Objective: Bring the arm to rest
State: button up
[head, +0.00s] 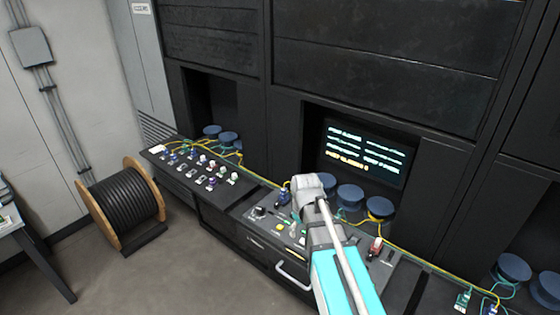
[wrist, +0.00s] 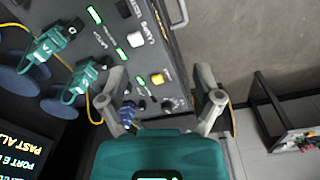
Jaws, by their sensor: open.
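My arm (head: 338,275) reaches from the bottom of the head view up over the control console. Its grey wrist end (head: 307,187) is in front of the dark recess, and the fingers cannot be made out there. In the wrist view my gripper (wrist: 160,80) has its two grey fingers spread wide apart. No object shows between the fingertips, only the console panel and floor beyond. The gap to the panel is hard to judge.
The console (head: 205,205) carries knobs, buttons and yellow cables. A lit screen (head: 362,153) and blue round spools (head: 350,197) are behind the arm. Teal connectors (wrist: 45,48) show beside the gripper. A cable drum (head: 125,205) stands left on open floor (head: 170,270).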

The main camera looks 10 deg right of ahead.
jog(key=s+d+f+m+b, duration=0.2)
jog(key=s+f+m+b, duration=0.3)
jog(key=s, duration=0.4)
jog(key=shift+s+d+f+g+b, duration=0.2)
jog(key=shift+s+f+g+b, duration=0.15)
jog(key=shift+f+b, duration=0.1)
